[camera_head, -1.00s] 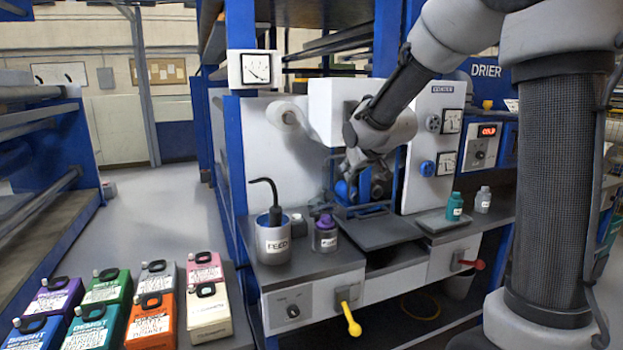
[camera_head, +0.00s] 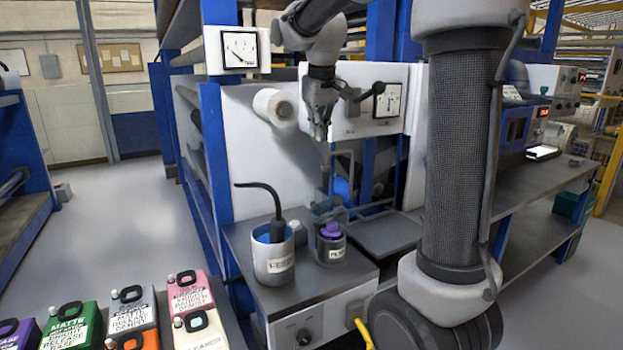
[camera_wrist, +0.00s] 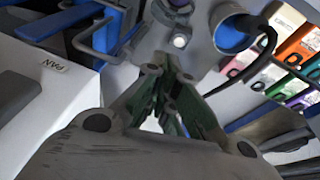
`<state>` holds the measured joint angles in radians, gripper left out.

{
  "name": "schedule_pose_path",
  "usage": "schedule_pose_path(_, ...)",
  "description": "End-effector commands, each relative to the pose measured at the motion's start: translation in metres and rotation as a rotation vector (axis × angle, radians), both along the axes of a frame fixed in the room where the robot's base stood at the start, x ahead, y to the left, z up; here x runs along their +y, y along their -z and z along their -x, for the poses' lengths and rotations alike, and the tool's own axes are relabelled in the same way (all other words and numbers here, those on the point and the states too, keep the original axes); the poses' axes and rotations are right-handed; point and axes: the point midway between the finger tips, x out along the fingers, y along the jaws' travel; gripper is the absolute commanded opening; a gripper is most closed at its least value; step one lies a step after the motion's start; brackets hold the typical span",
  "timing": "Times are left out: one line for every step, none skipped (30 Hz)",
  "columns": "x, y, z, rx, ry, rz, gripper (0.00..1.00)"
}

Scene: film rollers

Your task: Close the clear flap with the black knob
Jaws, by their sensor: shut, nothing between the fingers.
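I cannot clearly make out the clear flap. A small black knob (camera_head: 379,88) shows in the head view in front of the white housing (camera_head: 352,72), beside its dial; I cannot tell whether it belongs to the flap. My gripper (camera_head: 319,133) points down in front of the housing, left of that knob, and is shut and empty. In the wrist view its fingers (camera_wrist: 172,100) are together with nothing between them. Below and right of it stands a blue bar frame (camera_head: 343,185), which also shows in the wrist view (camera_wrist: 103,38).
A pot with a black hooked rod (camera_head: 273,262) and a purple-capped jar (camera_head: 331,247) stand on the bench below my gripper. A white roll (camera_head: 272,105) is to its left. Several coloured canisters (camera_head: 72,325) stand at the lower left. A grey tray (camera_head: 388,236) looks bare.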

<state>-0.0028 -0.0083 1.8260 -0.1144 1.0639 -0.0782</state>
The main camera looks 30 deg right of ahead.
Motion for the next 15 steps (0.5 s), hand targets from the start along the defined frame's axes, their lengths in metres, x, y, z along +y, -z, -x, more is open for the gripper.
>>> schedule_pose_path(0.000,0.001,0.007,0.029,0.000,0.001,0.00)
schedule_pose_path(-0.001,0.001,0.011,0.047,0.000,0.002,0.00)
schedule_pose_path(-0.001,0.002,0.016,0.068,0.000,0.003,0.00)
schedule_pose_path(-0.001,0.003,0.019,0.082,-0.001,0.003,0.00)
schedule_pose_path(-0.001,0.004,0.021,0.092,-0.001,0.004,0.00)
schedule_pose_path(-0.001,0.006,0.023,0.103,-0.003,0.005,0.00)
schedule_pose_path(-0.001,0.007,0.024,0.109,-0.003,0.006,0.00)
schedule_pose_path(-0.002,0.009,0.025,0.113,-0.004,0.005,0.00)
schedule_pose_path(-0.002,0.013,0.025,0.115,-0.005,0.006,0.00)
schedule_pose_path(-0.002,0.017,0.024,0.115,-0.006,0.006,0.00)
schedule_pose_path(-0.003,0.021,0.024,0.116,-0.006,0.006,0.00)
schedule_pose_path(-0.004,0.027,0.022,0.115,-0.006,0.006,0.00)
schedule_pose_path(-0.004,0.032,0.022,0.116,-0.005,0.006,0.00)
schedule_pose_path(-0.005,0.038,0.021,0.116,-0.005,0.006,0.00)
schedule_pose_path(-0.006,0.047,0.020,0.116,-0.005,0.006,0.00)
